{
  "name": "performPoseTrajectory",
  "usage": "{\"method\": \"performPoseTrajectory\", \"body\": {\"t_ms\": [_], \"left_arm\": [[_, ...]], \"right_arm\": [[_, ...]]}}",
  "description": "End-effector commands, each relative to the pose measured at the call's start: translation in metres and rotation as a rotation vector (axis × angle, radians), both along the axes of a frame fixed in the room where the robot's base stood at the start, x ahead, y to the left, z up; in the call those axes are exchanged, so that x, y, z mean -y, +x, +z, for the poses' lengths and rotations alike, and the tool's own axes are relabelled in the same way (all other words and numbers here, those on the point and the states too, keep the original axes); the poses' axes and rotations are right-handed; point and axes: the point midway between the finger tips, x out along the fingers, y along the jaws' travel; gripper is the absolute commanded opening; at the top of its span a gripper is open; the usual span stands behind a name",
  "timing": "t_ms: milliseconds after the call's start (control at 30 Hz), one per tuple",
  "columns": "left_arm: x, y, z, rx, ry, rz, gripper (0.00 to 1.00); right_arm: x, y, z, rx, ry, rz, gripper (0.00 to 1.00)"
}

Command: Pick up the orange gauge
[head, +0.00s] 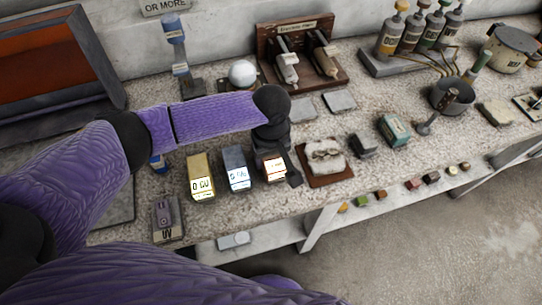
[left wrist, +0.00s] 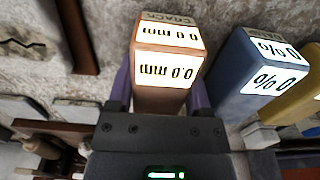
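The orange gauge (head: 273,167) stands on the stone bench at the right end of a row of three box gauges. Its lit white panels read "0.0 mm" in the left wrist view (left wrist: 168,50). My left gripper (head: 287,168) is down at this gauge and partly hides it. In the left wrist view, its two purple fingers (left wrist: 160,95) lie along opposite sides of the gauge, very close to it. I cannot tell whether they press on it. My right gripper is not in view.
The blue-grey gauge (head: 236,168) is close beside the orange one, and the yellow gauge (head: 201,178) stands further left. A brown board with a pale plaster piece (head: 325,160) lies just right. A white sphere (head: 242,73) sits behind my left arm.

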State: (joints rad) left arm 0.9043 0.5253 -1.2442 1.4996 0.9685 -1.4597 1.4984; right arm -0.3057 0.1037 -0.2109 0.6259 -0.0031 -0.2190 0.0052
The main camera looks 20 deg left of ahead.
Motion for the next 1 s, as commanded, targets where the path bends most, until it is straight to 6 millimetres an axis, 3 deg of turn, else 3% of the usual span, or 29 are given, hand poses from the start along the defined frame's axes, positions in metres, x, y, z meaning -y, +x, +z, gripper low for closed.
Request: {"method": "performPoseTrajectory", "body": {"t_ms": [33,200,300,567,800,1000], "left_arm": [[0.000,0.000,0.000,0.000,0.000,0.000,0.51],[0.000,0.000,0.000,-0.001,0.001,0.000,0.15],[0.000,0.000,0.000,-0.001,0.001,0.000,0.00],[-0.001,0.001,0.001,0.004,0.001,0.001,0.00],[0.000,0.001,0.074,0.005,-0.002,0.000,0.00],[0.000,0.001,0.104,0.002,-0.001,0.001,0.00]], "right_arm": [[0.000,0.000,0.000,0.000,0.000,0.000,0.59],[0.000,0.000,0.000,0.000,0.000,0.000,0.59],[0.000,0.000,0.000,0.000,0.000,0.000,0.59],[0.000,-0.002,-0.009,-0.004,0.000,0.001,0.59],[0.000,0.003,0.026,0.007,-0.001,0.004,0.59],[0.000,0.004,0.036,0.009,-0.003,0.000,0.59]]}}
